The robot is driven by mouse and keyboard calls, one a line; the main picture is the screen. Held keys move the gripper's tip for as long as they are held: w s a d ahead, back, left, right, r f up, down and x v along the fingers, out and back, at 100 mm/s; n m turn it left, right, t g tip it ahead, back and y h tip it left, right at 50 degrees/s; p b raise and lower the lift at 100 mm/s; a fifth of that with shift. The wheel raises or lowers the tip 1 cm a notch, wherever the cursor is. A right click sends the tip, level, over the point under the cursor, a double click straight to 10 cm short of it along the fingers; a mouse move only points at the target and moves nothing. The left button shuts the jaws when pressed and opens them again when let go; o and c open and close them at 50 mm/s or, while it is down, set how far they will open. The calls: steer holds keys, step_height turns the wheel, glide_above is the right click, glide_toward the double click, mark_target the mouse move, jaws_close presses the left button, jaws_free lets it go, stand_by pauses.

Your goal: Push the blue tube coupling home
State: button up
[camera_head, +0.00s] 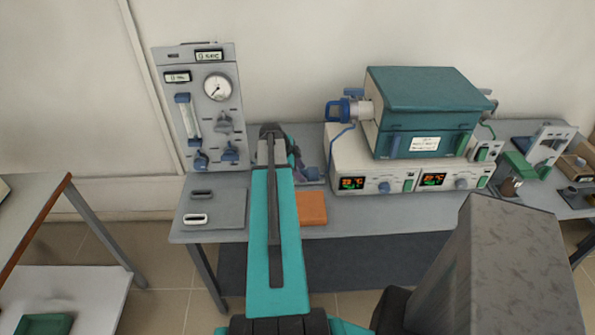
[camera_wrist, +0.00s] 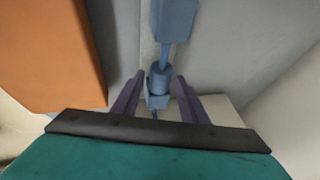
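The blue coupling parts show in the wrist view: a short blue cylinder (camera_wrist: 159,78) on a smaller block, and a larger blue block (camera_wrist: 176,18) beyond it, with a thin rod between them. The cylinder and the larger block stand apart. My gripper (camera_wrist: 160,75) has its two purple fingers on either side of the short cylinder, with narrow gaps showing, so it looks open. How deep the fingers reach around it is hard to judge. In the head view my teal arm hides most of this spot, and only part of the gripper (camera_head: 308,174) shows.
An orange block (camera_wrist: 50,50) lies close to the left of my fingers; it also shows on the bench (camera_head: 311,208). A grey gauge panel (camera_head: 215,130) stands left of my arm. The teal furnace (camera_head: 425,95) sits on a control unit (camera_head: 400,165) to the right.

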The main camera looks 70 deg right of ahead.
steer(key=shift+w+a, duration=0.15)
steer(key=shift+w, duration=0.1)
steer(key=shift+w+a+r, duration=0.15)
steer(key=shift+a+r, duration=0.05)
steer(key=shift+r, duration=0.2)
steer(key=b+v, duration=0.3)
steer(key=v, duration=1)
steer(key=shift+d, duration=0.1)
stand_by(0.5)
